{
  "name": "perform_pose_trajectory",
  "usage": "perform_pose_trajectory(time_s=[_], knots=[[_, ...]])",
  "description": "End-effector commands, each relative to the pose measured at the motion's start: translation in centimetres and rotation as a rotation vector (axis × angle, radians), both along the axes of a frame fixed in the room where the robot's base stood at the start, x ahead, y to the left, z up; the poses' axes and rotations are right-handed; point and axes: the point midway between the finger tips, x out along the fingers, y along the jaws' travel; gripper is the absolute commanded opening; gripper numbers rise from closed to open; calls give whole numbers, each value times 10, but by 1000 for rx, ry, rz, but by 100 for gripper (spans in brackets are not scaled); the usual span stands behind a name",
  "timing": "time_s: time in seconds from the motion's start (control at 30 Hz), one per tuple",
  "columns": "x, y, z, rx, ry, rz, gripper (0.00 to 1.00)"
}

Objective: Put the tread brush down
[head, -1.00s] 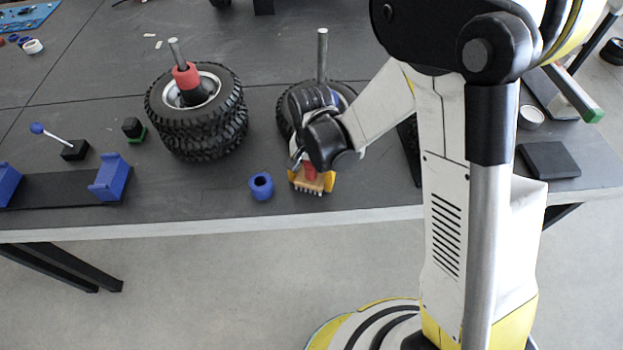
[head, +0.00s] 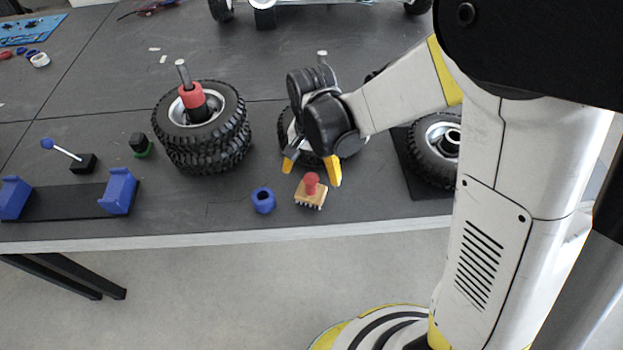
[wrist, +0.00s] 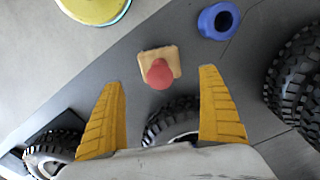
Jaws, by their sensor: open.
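The tread brush (head: 311,192) has a wooden block, a red knob and pale bristles. It rests on the dark table near the front edge, bristles at the front side. In the wrist view the brush (wrist: 159,66) lies beyond and between the fingertips, clear of both. My gripper (head: 312,172) is open and empty, with its yellow fingers spread above and behind the brush. In the wrist view my gripper (wrist: 165,78) shows a wide gap between the fingers. Nothing hides the brush.
A blue ring-shaped part (head: 263,200) stands just left of the brush. Stacked tires (head: 205,135) on a post stand farther left. Another tire on a post is behind my gripper. A tire (head: 436,150) lies to the right. The table's front edge (head: 230,237) is close.

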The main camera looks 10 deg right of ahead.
Motion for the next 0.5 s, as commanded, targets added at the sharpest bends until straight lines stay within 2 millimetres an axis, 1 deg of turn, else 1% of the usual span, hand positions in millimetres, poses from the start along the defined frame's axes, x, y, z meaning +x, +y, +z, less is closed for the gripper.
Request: perform_pose_trajectory(time_s=[0.03,0.1,0.37,0.47,0.5], knots=[[0,0,11,0,0,0,89],[0,0,18,0,0,0,89],[0,-2,29,2,-7,4,89],[-4,-12,45,11,-39,24,89],[-7,-18,55,15,-62,39,89]])
